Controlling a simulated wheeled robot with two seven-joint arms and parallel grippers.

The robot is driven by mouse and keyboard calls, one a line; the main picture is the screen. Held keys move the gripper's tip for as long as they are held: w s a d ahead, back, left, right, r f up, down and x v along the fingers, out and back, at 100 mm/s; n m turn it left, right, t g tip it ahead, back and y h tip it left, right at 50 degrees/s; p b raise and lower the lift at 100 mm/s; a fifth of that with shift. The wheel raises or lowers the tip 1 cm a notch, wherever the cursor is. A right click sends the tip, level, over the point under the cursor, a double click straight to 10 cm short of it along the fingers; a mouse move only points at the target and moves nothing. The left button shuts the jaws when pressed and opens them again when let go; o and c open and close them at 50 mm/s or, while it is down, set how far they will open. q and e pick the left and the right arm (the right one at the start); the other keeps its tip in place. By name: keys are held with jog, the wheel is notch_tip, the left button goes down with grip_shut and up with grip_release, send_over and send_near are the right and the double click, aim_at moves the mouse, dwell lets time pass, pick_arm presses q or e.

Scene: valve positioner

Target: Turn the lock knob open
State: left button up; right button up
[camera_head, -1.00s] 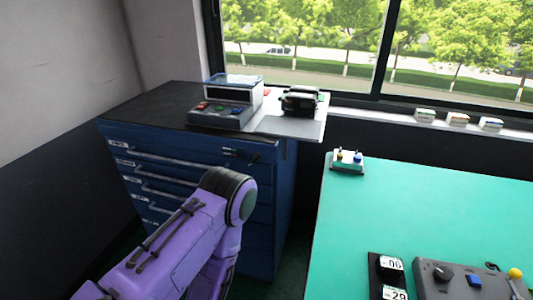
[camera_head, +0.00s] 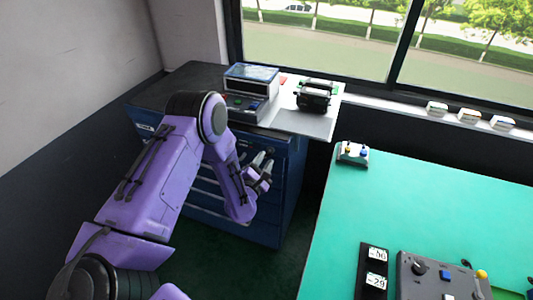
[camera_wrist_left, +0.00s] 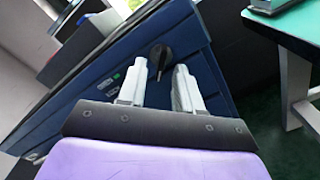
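The lock knob (camera_wrist_left: 160,55) is a dark round knob with a raised grip on the blue cabinet's front. It sits near the green and white marks and shows in the wrist view just past my fingertips. In the head view the knob (camera_head: 270,150) is small, high on the right of the cabinet front. My left gripper (camera_head: 264,163) is in front of it, just below it in the picture. In the wrist view its two grey fingers (camera_wrist_left: 160,67) are spread apart with nothing between them, the knob beyond the gap. My right gripper is not in view.
The blue drawer cabinet (camera_head: 262,234) carries a control box (camera_head: 250,82) and a black device (camera_head: 314,95) on a light plate (camera_head: 318,122). A green table (camera_head: 430,200) with control panels stands to the right. Dark floor lies between them.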

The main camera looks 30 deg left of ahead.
aim_at(269, 153)
pick_arm(q)
jog(key=shift+x, duration=1.3)
grip_shut()
jog(key=shift+m, duration=0.3)
jog(key=m+b, duration=0.6)
jog(key=m, duration=1.1)
jog(key=shift+b, duration=0.4)
jog(key=shift+m, duration=0.4)
